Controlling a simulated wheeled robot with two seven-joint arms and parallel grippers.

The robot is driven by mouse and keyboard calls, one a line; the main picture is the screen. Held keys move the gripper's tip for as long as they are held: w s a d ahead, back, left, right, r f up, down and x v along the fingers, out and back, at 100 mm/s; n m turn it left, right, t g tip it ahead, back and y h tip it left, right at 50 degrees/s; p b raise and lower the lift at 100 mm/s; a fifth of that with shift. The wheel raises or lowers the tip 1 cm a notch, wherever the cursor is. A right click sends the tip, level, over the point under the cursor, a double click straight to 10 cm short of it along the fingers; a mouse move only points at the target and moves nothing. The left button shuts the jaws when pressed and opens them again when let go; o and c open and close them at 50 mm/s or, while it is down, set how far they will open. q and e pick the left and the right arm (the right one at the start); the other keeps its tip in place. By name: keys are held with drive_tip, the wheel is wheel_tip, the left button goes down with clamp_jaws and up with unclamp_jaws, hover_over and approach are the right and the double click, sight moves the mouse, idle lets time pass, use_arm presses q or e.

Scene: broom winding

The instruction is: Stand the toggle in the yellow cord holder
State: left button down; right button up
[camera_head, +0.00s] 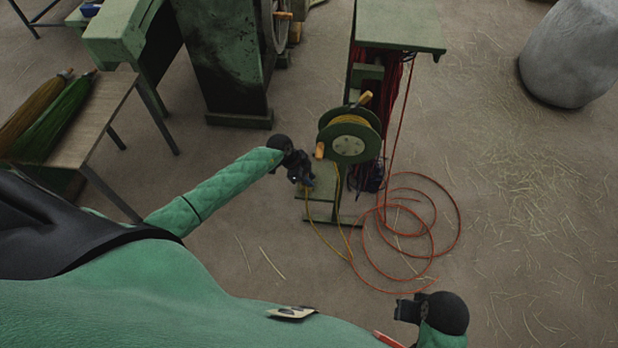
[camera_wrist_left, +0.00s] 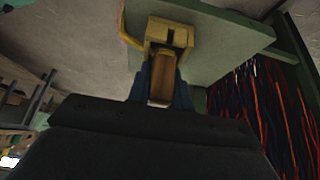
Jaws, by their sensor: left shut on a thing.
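In the left wrist view, the wooden toggle (camera_wrist_left: 162,77) is held lengthwise between the dark blue fingers of my left gripper (camera_wrist_left: 161,92). The yellow cord holder (camera_wrist_left: 171,34), a block with a dark notch, is right at the toggle's far end. I cannot tell whether the toggle touches it or sits in it. Yellow cord (camera_wrist_left: 130,35) runs beside the holder. In the head view, my left gripper (camera_head: 307,182) is just left of the green reel, over its stand; the toggle is too small to make out there. My right gripper (camera_head: 408,310) is low at the right, its fingers unclear.
The green reel (camera_head: 348,135) carries yellow cord and orange handles. Loops of orange-red cord (camera_head: 428,235) lie on the floor to its right. A green-topped stand (camera_head: 400,22) with hanging red cords is behind. A bench (camera_head: 85,115) with brooms stands left.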

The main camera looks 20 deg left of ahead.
use_arm(q)
drive_tip(key=shift+p, duration=0.85)
idle(1.0)
drive_tip(key=shift+r+p, duration=0.8)
drive_tip(key=shift+p, duration=0.2)
drive_tip(key=shift+p, duration=0.4)
idle(0.7)
drive_tip(key=shift+f, duration=0.8)
idle(0.7)
drive_tip(key=shift+r+p, duration=0.75)
drive_tip(key=shift+r, duration=0.05)
drive_tip(key=shift+p, duration=0.4)
idle(1.3)
